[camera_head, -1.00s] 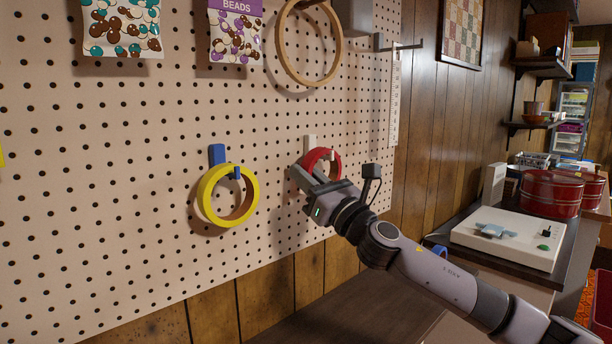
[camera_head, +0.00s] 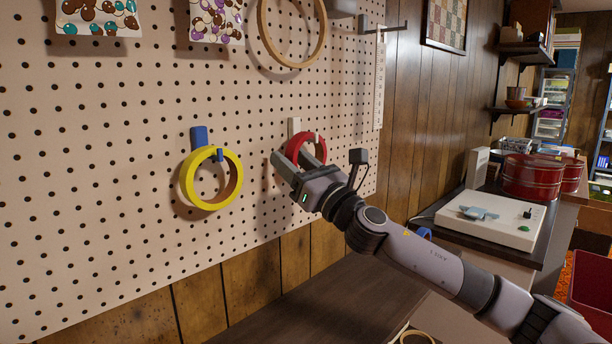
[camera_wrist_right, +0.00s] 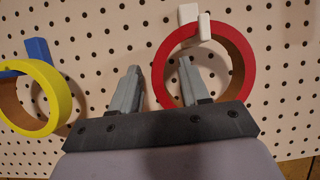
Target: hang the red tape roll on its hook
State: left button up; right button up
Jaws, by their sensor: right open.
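The red tape roll (camera_head: 322,150) hangs on a white hook (camera_head: 294,126) on the pegboard. In the right wrist view the red roll (camera_wrist_right: 250,68) has its top edge at the white hook (camera_wrist_right: 188,14), with the hook's prong in front of it. My right gripper (camera_head: 289,156) is open at the roll's left side. In the wrist view its fingers (camera_wrist_right: 160,68) straddle the roll's left rim, one finger left of it and one over its opening. I cannot tell whether they touch it. My left gripper is not in view.
A yellow tape roll (camera_head: 188,180) hangs on a blue hook (camera_head: 199,137) to the left. A wooden hoop (camera_head: 264,30) and bead packets hang above. A dark tabletop (camera_head: 330,300) lies below, and a white machine (camera_head: 485,220) stands on a counter at the right.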

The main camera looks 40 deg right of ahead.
pick_arm(q)
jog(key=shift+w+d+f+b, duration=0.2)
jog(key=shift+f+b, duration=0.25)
jog(key=shift+b, duration=0.3)
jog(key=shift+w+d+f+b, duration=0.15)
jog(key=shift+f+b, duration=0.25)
jog(key=shift+b, duration=0.35)
pick_arm(e)
jog(key=v, duration=0.6)
jog(key=shift+s, duration=0.25)
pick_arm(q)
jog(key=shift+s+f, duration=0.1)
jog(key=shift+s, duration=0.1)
pick_arm(e)
jog(key=shift+s+f, duration=0.1)
